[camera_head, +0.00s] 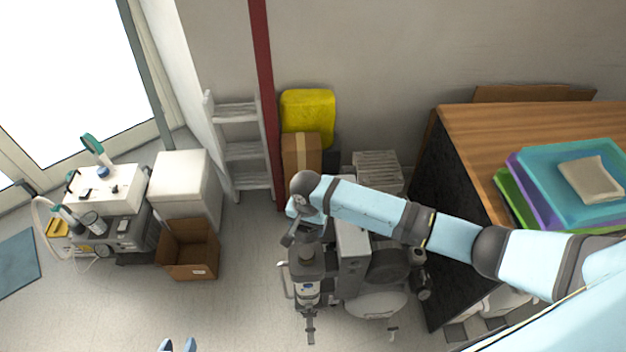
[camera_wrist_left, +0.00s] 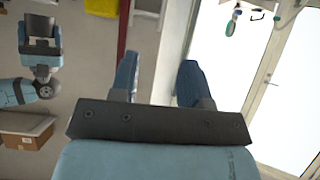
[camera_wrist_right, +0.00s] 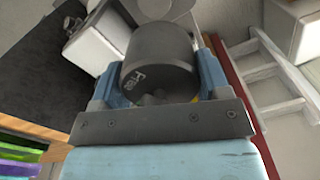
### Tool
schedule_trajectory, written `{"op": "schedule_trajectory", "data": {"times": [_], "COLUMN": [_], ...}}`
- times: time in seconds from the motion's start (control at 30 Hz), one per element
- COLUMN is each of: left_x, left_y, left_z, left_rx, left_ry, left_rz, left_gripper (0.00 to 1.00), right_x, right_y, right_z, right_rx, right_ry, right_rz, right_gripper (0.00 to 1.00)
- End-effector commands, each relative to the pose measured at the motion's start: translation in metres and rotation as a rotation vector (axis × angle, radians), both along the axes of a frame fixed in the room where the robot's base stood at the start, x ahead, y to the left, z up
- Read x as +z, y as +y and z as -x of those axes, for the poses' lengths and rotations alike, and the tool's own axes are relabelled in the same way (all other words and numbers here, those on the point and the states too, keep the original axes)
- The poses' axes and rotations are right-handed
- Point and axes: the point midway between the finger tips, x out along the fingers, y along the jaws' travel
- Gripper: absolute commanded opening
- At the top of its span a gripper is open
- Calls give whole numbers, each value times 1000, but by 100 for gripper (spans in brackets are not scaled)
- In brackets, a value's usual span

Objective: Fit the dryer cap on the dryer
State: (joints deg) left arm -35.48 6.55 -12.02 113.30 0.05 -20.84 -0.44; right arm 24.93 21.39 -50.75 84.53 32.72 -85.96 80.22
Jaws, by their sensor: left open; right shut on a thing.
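The dark grey cylindrical dryer cap (camera_wrist_right: 158,60), with pale lettering, sits between the blue fingers of my right gripper (camera_wrist_right: 157,75), which is shut on it. The left wrist view also shows my right gripper (camera_wrist_left: 40,45) with a dark cylinder between its fingers.
The compressor's rounded white tank (camera_head: 370,304) stands right of the labelled cylinder. A wooden table (camera_head: 470,125) with stacked trays (camera_head: 575,185) is at the right. An open cardboard box (camera_head: 190,250) stands left, with clear floor between. A ladder (camera_head: 242,150) and red pole (camera_head: 263,90) stand behind.

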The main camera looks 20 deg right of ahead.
Motion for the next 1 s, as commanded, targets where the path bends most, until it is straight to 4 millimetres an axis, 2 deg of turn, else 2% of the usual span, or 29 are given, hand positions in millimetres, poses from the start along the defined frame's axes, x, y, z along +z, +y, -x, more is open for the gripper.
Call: {"op": "schedule_trajectory", "data": {"times": [0.03, 0.1, 0.33, 0.57, 1.0], "left_x": [14, 18, 18, 5, -32], "left_y": [-1, -2, 2, 4, -1], "left_z": [3, 5, 8, 4, -1], "left_rx": [2, 3, 6, 0, -31], "left_ry": [3, 5, 10, 6, -7], "left_rz": [2, 4, -3, -10, -14], "left_gripper": [43, 43, 43, 43, 43], "right_x": [2, -5, -16, -27, -67], "right_y": [6, 10, 15, 14, 14], "right_z": [9, 16, 24, 24, 24], "right_rx": [-24, -52, -84, -82, -82], "right_ry": [4, 1, -4, -3, -3], "right_rz": [0, 2, 4, 5, 5], "right_gripper": [43, 43, 43, 43, 43]}}
